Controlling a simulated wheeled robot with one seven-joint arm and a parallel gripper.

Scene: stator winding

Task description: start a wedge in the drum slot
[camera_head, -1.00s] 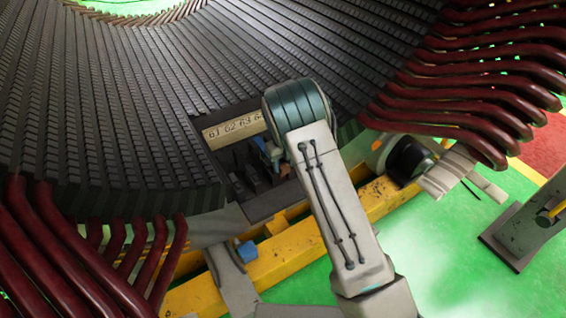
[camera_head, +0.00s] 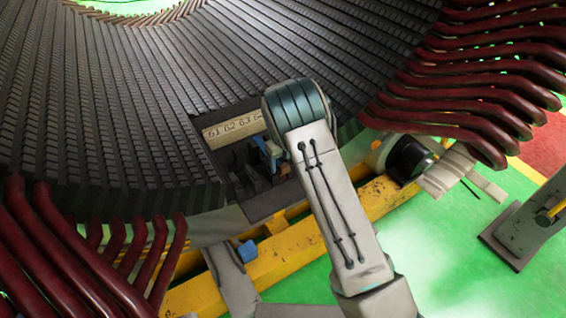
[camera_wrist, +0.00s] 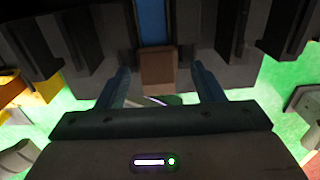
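The dark slotted drum (camera_head: 110,110) fills the upper left of the head view. A tan strip (camera_head: 232,130) with numbers from 61 up marks several slots beside my arm. My gripper (camera_wrist: 162,88) has two blue fingers, apart, with a gap between them. A brown block (camera_wrist: 157,70), perhaps the wedge, shows between and beyond the fingertips, narrower than the gap; I see no contact. A blue strip (camera_wrist: 152,22) lies in a slot directly behind it. In the head view my arm partly hides the gripper (camera_head: 268,150), low at the drum's edge below the strip.
Dark teeth (camera_wrist: 234,30) stand on both sides of the fingers in the wrist view. Dark red coil ends (camera_head: 475,100) stick out at right and at lower left (camera_head: 70,250). A yellow beam (camera_head: 300,240) runs below. The green floor (camera_head: 455,245) at lower right is mostly clear.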

